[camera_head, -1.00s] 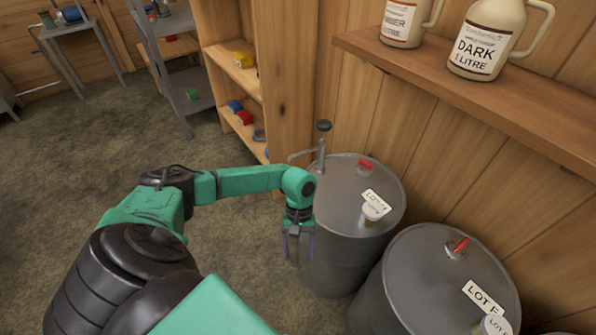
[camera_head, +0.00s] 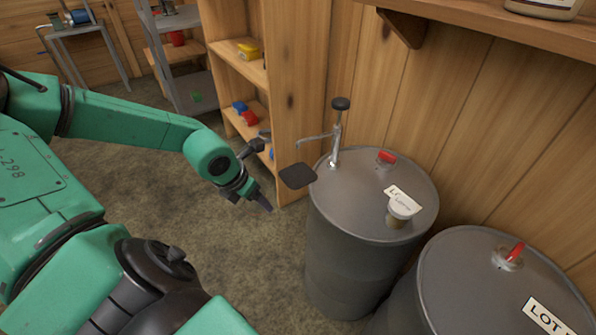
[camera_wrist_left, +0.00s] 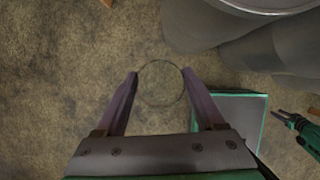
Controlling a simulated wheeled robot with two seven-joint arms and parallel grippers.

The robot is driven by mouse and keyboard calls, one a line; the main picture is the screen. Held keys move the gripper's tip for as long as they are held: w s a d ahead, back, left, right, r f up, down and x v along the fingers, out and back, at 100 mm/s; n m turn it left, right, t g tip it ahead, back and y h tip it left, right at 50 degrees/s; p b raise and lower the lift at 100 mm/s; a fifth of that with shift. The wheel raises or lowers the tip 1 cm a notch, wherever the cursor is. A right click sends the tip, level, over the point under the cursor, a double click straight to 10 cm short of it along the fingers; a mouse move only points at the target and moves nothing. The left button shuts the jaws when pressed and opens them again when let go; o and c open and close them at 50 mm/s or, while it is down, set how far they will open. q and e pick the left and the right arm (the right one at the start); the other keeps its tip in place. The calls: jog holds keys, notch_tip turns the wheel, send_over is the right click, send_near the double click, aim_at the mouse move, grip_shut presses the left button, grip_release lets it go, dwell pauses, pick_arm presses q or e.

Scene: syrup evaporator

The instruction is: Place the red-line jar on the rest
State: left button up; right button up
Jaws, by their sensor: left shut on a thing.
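My left gripper (camera_head: 258,202) is left of the near drum, above the floor. In the left wrist view my left gripper (camera_wrist_left: 160,76) is shut on a clear round glass jar (camera_wrist_left: 160,84), seen end-on between its fingers. No red line shows on it, and the jar cannot be made out in the head view. A dark flat plate (camera_head: 298,176), which looks like the rest, sits at the left edge of the near drum (camera_head: 365,225), below the pump spout. The gripper is apart from it, to its left. A teal part with dark prongs (camera_wrist_left: 292,122), maybe my right gripper, shows at the right of the wrist view.
The hand pump (camera_head: 336,135) stands on the near drum, with a red cap (camera_head: 386,157) and a small lidded container (camera_head: 398,214). A second drum (camera_head: 480,290) stands at front right. A wooden shelf unit (camera_head: 295,90) stands behind. Open floor lies left.

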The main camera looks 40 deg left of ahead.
pick_arm(q)
jog(key=w, duration=0.4)
jog(key=w+a, duration=0.1)
jog(key=w, duration=0.8)
jog(key=shift+w+a+r, duration=0.25)
jog(key=shift+w+a, duration=0.05)
jog(key=shift+a, duration=0.1)
jog(key=shift+w+f, duration=0.15)
jog(key=shift+w, duration=0.45)
jog(key=shift+w+p, duration=0.3)
jog(key=shift+w, duration=0.9)
jog(key=shift+x, duration=0.95)
